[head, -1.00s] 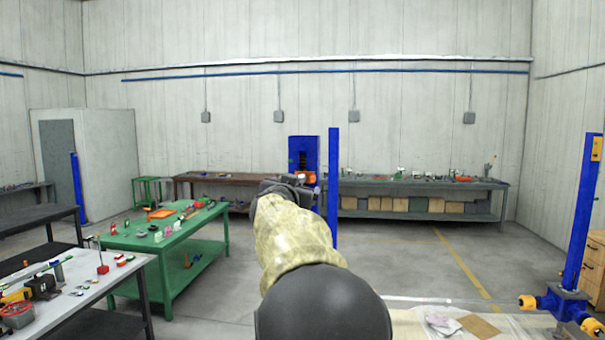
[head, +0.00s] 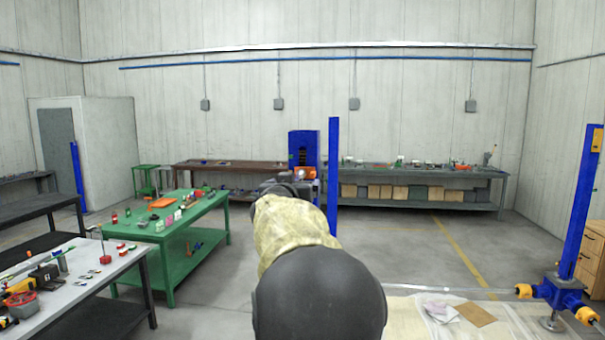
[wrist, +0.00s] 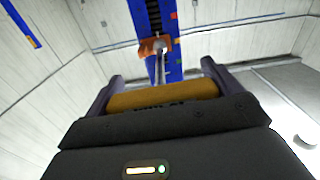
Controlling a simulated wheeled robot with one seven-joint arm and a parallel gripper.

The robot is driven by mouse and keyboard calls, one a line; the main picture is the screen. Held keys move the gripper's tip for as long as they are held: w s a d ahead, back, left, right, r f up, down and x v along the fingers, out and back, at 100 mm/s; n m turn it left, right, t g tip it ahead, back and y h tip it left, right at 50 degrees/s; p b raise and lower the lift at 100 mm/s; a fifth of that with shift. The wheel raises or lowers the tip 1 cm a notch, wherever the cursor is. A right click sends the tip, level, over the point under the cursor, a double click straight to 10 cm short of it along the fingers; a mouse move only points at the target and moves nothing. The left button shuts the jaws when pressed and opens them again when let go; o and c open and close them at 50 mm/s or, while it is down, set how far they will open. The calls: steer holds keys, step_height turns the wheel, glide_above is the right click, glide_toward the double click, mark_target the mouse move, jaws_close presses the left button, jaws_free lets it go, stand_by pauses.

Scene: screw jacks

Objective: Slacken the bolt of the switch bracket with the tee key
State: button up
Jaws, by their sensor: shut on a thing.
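My gripper (wrist: 162,80) is shut on a yellow-orange bar with dark markings (wrist: 163,96), which looks like the tee key's handle and lies crosswise between the two fingers. A thin grey shaft (wrist: 160,68) runs up from behind it toward an orange bracket (wrist: 150,49) on a blue post (wrist: 153,15). A round grey end or bolt head shows in front of the bracket; I cannot tell whether the key sits on it. In the head view my gripper (head: 289,188) is small and partly hidden by my arm, just in front of the blue column (head: 304,145) with an orange part (head: 305,172).
A slim blue post (head: 333,170) stands just right of my gripper. A green table (head: 160,232) with small items is at the left, and a grey bench (head: 75,285) is nearer. A long workbench (head: 420,180) lines the back wall.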

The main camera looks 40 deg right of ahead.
steer(key=shift+s, duration=0.1)
stand_by(0.7)
steer(key=shift+s+a+p, duration=0.3)
steer(key=shift+s+a, duration=0.15)
steer(key=shift+a, duration=0.1)
steer(key=v, duration=0.7)
stand_by(0.4)
steer(key=shift+w, duration=0.1)
